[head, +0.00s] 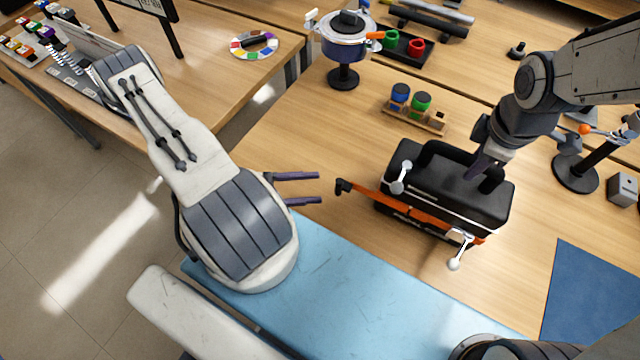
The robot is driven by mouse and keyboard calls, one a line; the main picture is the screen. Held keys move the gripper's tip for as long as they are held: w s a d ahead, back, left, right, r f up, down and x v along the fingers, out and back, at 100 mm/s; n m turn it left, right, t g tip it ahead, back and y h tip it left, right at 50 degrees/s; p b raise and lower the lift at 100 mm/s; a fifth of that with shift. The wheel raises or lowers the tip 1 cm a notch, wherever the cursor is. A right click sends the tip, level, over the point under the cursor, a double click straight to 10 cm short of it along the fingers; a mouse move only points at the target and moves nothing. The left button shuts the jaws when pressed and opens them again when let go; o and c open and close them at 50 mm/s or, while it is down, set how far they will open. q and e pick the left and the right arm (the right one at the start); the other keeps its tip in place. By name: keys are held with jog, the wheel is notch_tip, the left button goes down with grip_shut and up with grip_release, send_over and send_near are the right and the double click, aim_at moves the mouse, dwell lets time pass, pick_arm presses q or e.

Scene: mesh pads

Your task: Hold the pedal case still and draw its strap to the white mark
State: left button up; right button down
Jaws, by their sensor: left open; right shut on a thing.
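The black pedal case (452,190) stands on the wooden table at the right of centre, with a black handle on top. Its orange strap (405,205) runs along the near side, with a dark end piece (343,187) sticking out to the left. A pale buckle (460,236) sits near the strap's right end. I cannot clearly make out the white mark. My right gripper (479,166) is shut on the case at its top by the handle; its fingertips are partly hidden. My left gripper (319,188) is open and empty, its fingers pointing at the strap's end piece, a small gap away.
White-tipped levers (401,178) stick out from the case. A wooden block with blue and green jars (415,118) stands behind it, and a round device on a stand (345,45) further back. A light blue mat (350,275) lies in front. A dark blue mat (592,295) lies right.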

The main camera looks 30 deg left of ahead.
pick_arm(q)
jog(key=v, duration=0.5)
pick_arm(e)
jog(key=shift+s+d+f, duration=0.1)
jog(key=shift+f, duration=0.1)
pick_arm(q)
jog(key=shift+d, duration=0.1)
pick_arm(e)
jog(key=c, duration=0.5)
grip_release()
jog(key=shift+r, duration=0.1)
